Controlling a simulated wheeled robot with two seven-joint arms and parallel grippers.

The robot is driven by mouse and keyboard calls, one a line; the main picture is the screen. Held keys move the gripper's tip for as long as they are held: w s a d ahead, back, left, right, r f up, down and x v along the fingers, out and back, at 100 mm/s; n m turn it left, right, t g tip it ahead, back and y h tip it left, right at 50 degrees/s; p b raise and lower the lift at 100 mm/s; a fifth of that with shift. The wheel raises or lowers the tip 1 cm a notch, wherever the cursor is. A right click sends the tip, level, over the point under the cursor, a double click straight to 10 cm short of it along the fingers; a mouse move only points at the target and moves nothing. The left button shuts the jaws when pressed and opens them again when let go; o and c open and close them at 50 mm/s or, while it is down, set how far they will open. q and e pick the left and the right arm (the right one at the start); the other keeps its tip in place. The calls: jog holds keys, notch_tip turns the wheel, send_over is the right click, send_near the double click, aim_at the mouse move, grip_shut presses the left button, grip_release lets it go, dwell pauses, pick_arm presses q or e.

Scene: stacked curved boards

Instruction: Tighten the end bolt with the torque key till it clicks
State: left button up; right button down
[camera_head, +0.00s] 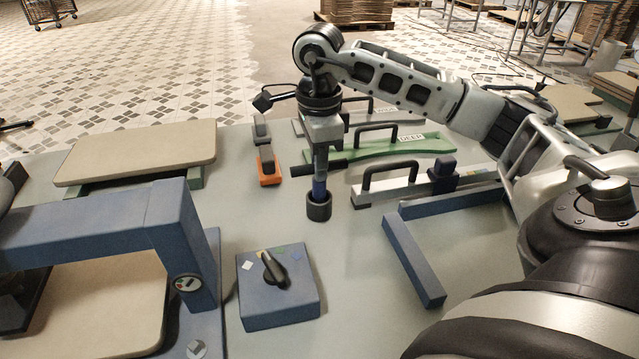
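My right gripper (320,165) points straight down over the middle of the table. It is closed around a tool with a blue shaft and a dark round socket (318,207), which looks like the torque key. The tool hangs upright, and the fingers hide its upper part. I cannot tell whether the socket touches the table. My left gripper is not visible.
A blue box (278,303) with a black knob stands in front. Handled templates, one green (390,148) marked DEEP, lie behind the tool. A blue L-shaped fence (413,262) is at the right. Beige boards (140,150) lie at the back left. An orange-based block (268,170) stands nearby.

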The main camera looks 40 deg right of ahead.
jog(key=shift+r+p, duration=2.4)
jog(key=shift+r, duration=0.65)
